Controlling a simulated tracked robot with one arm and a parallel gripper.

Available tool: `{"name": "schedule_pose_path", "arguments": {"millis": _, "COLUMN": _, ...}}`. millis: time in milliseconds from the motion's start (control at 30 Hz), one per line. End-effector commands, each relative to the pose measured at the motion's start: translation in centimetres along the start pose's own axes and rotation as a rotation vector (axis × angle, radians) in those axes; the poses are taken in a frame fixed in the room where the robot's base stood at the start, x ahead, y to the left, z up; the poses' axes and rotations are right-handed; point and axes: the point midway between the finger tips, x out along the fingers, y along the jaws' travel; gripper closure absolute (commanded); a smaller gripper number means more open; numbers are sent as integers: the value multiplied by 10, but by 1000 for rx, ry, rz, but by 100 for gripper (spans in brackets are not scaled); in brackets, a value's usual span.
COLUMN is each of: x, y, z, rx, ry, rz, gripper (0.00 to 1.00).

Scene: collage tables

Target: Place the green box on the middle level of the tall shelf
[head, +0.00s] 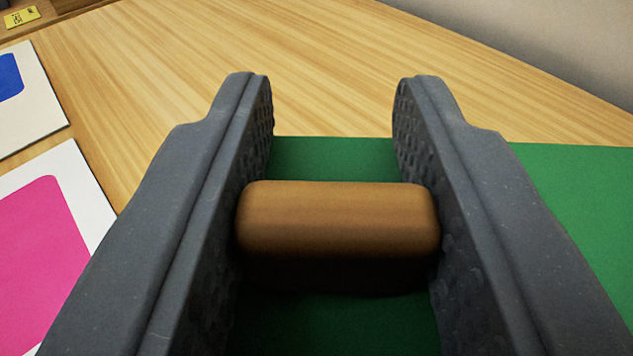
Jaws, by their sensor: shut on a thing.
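My gripper (332,100) reaches forward from the bottom of the head view, its two dark grey fingers on either side of a brown block (338,215). The block has rounded edges, lies crosswise, and both its ends meet the textured inner pads. My gripper is shut on it. A flat green sheet (575,205) lies on the wooden table below and behind the block. I cannot tell whether the block touches the sheet. No green box and no tall shelf can be made out in this view.
The wooden table (330,60) is bare beyond the fingers. At the left lie a white card with a pink patch (35,250) and one with a blue patch (30,110). A yellow label (21,17) shows at the top left. A grey wall (560,40) stands at the right.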

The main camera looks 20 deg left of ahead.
Motion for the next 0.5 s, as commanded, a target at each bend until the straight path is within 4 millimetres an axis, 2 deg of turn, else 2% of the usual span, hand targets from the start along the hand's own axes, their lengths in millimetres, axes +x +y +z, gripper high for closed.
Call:
{"name": "schedule_pose_path", "arguments": {"millis": 33, "x": 1, "y": 0, "z": 10, "rx": 2, "ry": -1, "rz": 0, "gripper": 100}}
{"name": "schedule_pose_path", "arguments": {"millis": 133, "x": 3, "y": 0, "z": 20, "rx": 1, "ry": -1, "rz": -1, "gripper": 100}}
{"name": "schedule_pose_path", "arguments": {"millis": 467, "x": 3, "y": 1, "z": 21, "rx": 0, "ry": -1, "rz": 0, "gripper": 100}}
{"name": "schedule_pose_path", "arguments": {"millis": 500, "x": 3, "y": 1, "z": 22, "rx": 0, "ry": -1, "rz": 0, "gripper": 64}}
